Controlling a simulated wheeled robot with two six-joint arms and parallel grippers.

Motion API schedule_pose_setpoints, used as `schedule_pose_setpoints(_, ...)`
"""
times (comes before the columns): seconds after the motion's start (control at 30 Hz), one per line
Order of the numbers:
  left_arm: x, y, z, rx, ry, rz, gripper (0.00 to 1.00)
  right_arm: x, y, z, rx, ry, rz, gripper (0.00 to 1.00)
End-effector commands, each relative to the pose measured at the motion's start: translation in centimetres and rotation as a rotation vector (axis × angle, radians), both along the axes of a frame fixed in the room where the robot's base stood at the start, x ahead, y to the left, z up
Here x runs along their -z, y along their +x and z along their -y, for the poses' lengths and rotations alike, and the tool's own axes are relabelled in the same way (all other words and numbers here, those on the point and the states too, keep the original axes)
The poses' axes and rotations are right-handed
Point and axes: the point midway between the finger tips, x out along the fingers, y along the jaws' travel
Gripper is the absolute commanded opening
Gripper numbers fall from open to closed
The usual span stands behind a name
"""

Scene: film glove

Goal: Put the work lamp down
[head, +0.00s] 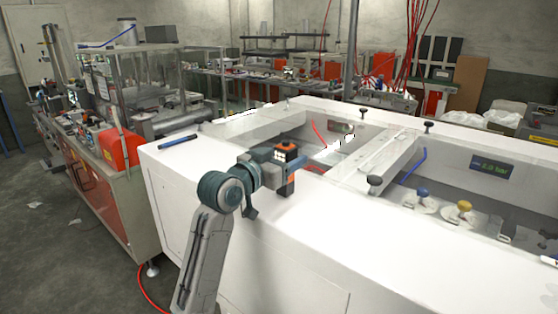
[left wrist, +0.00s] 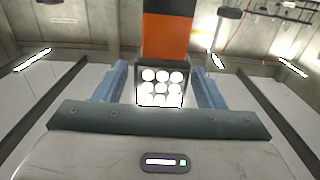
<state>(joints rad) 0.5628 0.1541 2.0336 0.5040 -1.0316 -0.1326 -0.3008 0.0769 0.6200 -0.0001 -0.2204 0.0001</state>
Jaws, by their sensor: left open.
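The work lamp (head: 285,148) is an orange and black block on the white top of the glove box (head: 225,150), near its front left. It looks upright, with its lower end at or very near the surface. My left gripper (head: 289,163) is around the lamp with its jaws open. In the left wrist view the lamp's orange body (left wrist: 166,36) and lit panel of round lights (left wrist: 160,88) lie between the two blue fingers of the left gripper (left wrist: 160,82). Whether a finger touches the lamp cannot be told. My right gripper is not in view.
A blue pen-like rod (head: 178,141) lies on the white top to the left. Behind the lamp are sunken windows, a raised bar with dark knobs (head: 375,183) and a display (head: 492,166). The white top in front and to the left is mostly clear.

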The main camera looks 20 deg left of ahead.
Motion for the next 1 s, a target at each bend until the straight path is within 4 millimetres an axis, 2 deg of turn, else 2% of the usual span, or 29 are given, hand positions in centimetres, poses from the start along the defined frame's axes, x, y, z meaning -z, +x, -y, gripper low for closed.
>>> schedule_pose_setpoints(0.17,0.1,-1.6,-0.7,-0.002,0.003,0.003,0.63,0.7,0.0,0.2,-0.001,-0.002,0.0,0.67)
schedule_pose_setpoints(0.4,0.2,-6.4,-2.4,-0.002,0.008,0.003,0.63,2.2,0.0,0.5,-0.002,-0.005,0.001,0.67)
schedule_pose_setpoints(0.6,0.0,-9.3,-3.5,-0.002,0.006,0.002,0.63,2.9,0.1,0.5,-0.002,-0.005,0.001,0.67)
schedule_pose_setpoints(0.8,-0.1,-10.8,-4.0,-0.001,0.002,0.002,0.63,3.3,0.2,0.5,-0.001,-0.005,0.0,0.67)
schedule_pose_setpoints(1.0,-0.1,-11.3,-4.1,0.0,0.0,0.0,0.63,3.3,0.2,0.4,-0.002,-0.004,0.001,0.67)
